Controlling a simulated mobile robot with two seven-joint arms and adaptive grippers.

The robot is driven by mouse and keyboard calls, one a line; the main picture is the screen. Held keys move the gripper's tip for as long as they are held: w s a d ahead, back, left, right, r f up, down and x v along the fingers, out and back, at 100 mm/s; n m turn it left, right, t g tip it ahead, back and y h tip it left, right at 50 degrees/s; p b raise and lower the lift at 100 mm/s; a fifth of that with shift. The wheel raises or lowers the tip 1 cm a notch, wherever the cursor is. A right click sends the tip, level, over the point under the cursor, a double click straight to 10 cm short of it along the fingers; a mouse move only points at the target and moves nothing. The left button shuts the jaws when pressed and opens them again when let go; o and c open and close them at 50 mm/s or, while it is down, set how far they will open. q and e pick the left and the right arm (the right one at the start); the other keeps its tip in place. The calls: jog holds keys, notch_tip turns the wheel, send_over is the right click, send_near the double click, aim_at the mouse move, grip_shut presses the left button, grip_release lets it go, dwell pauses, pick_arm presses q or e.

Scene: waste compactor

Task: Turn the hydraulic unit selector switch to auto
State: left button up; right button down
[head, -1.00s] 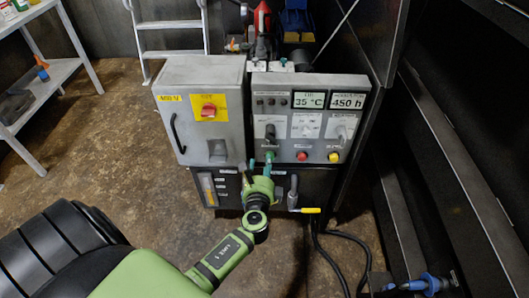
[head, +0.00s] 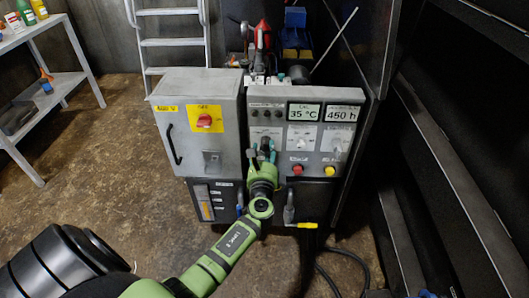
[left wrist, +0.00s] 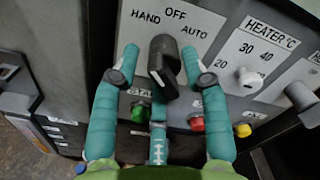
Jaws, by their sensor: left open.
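The selector switch (left wrist: 163,62) is a black knob on the grey control panel, under the printed words HAND, OFF and AUTO. AUTO is at the right of the arc, HAND at the left. The knob stands roughly upright, near OFF; its exact pointing is hard to tell. My left gripper (left wrist: 160,58) is open, one teal finger left of the knob and one right, with a third finger below. I cannot tell whether any finger touches the knob. In the head view my left gripper (head: 263,158) is at the panel and largely hides the switch. My right gripper is not in view.
On the panel, a red button (head: 297,169), a yellow button (head: 329,171) and the heater knob (left wrist: 249,77) sit close by at right. A green button (left wrist: 140,112) is below the switch. A grey box with a red switch (head: 204,121) stands at left.

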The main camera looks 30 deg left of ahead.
pick_arm(q)
grip_shut()
